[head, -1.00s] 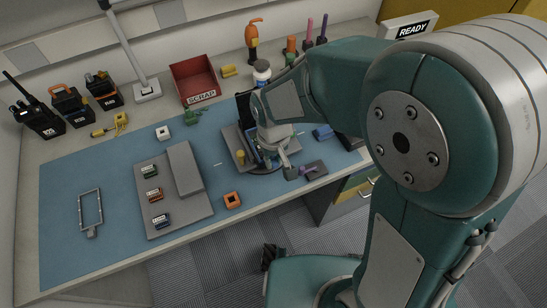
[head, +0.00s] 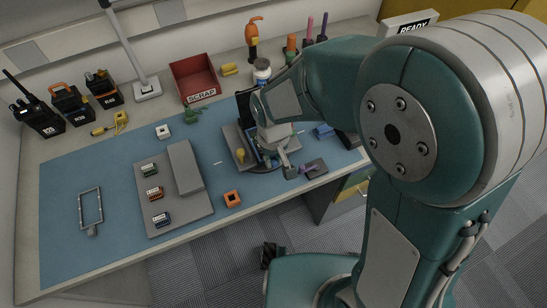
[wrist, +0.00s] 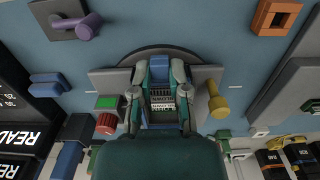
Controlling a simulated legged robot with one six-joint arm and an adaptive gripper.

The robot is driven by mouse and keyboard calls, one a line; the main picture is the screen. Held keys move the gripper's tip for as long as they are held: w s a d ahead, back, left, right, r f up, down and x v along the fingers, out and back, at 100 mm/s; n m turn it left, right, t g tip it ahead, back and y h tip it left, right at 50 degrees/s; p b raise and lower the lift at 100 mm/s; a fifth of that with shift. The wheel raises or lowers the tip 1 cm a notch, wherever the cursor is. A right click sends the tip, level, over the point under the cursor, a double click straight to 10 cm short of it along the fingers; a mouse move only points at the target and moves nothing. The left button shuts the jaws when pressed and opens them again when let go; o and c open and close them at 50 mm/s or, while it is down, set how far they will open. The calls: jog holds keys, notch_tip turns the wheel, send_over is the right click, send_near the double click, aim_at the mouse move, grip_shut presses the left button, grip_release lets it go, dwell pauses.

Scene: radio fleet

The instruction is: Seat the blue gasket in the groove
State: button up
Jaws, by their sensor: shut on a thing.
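My gripper (wrist: 159,84) points down over the work fixture, shut on a small blue piece at its fingertips, seemingly the blue gasket (wrist: 159,64); its outline is mostly hidden by the fingers. Below and between the fingers, a dark part with white printed labels (wrist: 161,101) shows in the wrist view. The grey fixture plate (wrist: 101,80) sits on a dark round base (wrist: 145,51). The groove cannot be made out, nor whether the blue piece touches it. In the head view my gripper (head: 284,160) hides most of the fixture.
A yellow knob (wrist: 217,103) and a red knob (wrist: 107,123) flank the fingers. A purple lever on a grey block (head: 315,167) and a blue block (head: 323,131) are near.

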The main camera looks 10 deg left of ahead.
jog(key=shift+w+a, duration=0.15)
jog(key=shift+w, duration=0.15)
dwell(0.4)
jog(key=shift+f, duration=0.4)
dwell(0.7)
jog(key=o, duration=0.8)
jog(key=shift+r, duration=0.1)
notch_tip(320, 180, up, 12)
jog(key=shift+w+a+f, duration=0.1)
jog(key=shift+a+f, duration=0.05)
jog(key=s+d+r+m+t, duration=0.2)
jog(key=s+d+r, duration=0.1)
jog(key=d, duration=0.4)
jog(key=s+d+r+m+t, duration=0.2)
jog(key=s+d+r, duration=0.1)
jog(key=d, duration=0.4)
jog(key=s+d+r+m+t, duration=0.1)
jog(key=s+d+r+m, duration=0.1)
jog(key=d, duration=0.5)
jog(key=shift+s+r+t, duration=0.4)
jog(key=shift+s+r, duration=0.2)
jog(key=shift+s, duration=0.05)
